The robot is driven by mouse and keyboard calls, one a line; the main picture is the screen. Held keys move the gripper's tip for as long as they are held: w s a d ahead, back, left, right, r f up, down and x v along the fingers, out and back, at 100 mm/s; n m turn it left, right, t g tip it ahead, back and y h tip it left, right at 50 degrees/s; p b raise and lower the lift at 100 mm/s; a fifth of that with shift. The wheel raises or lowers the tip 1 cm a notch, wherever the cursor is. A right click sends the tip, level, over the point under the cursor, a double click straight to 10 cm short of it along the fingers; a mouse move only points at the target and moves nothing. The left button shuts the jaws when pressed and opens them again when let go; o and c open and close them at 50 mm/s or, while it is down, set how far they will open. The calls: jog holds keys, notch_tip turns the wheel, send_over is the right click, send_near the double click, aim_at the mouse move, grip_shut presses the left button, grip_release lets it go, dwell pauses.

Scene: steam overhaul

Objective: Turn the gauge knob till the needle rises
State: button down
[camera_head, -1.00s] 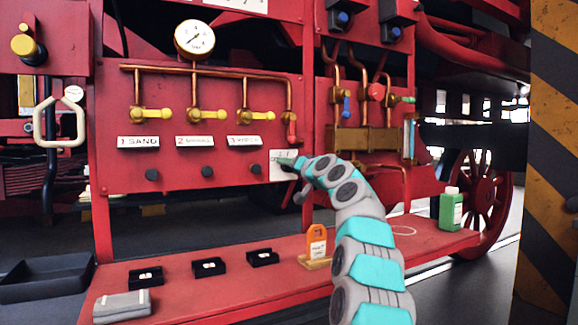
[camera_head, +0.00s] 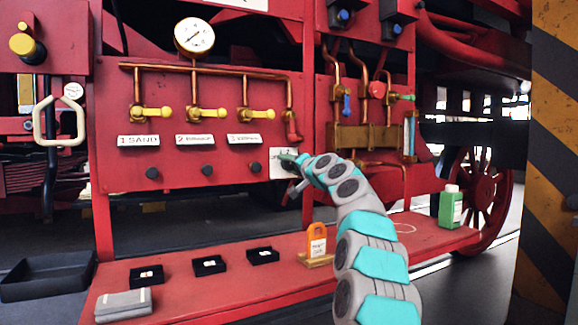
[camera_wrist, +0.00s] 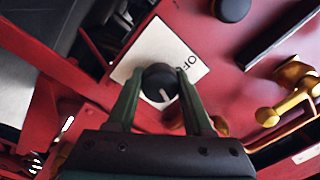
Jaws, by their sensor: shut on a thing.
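The gauge knob (camera_wrist: 158,82) is black with a white mark, on a white plate (camera_wrist: 165,45) with the letters "OF" showing. In the wrist view my gripper (camera_wrist: 160,75) is shut on the knob, one green finger on each side. In the head view the plate (camera_head: 279,168) sits at the panel's lower right, and my gripper (camera_head: 291,162) reaches it and hides the knob. The round white gauge (camera_head: 194,36) stands on top of the copper pipes. Its dark needle points to the lower left.
Several yellow valves (camera_head: 152,112) and black knobs (camera_head: 207,171) line the red panel. A striped pillar (camera_head: 555,150) stands at the right.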

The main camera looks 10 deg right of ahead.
jog(key=shift+c, duration=1.5)
grip_release()
jog(key=shift+s, duration=0.15)
jog(key=shift+s+d+f+b, duration=0.1)
jog(key=shift+s+d+b, duration=0.15)
jog(key=shift+s+b, duration=0.2)
jog(key=b+v, duration=0.2)
jog(key=v, duration=0.4)
jog(key=shift+s, duration=0.25)
jog(key=shift+d, duration=0.1)
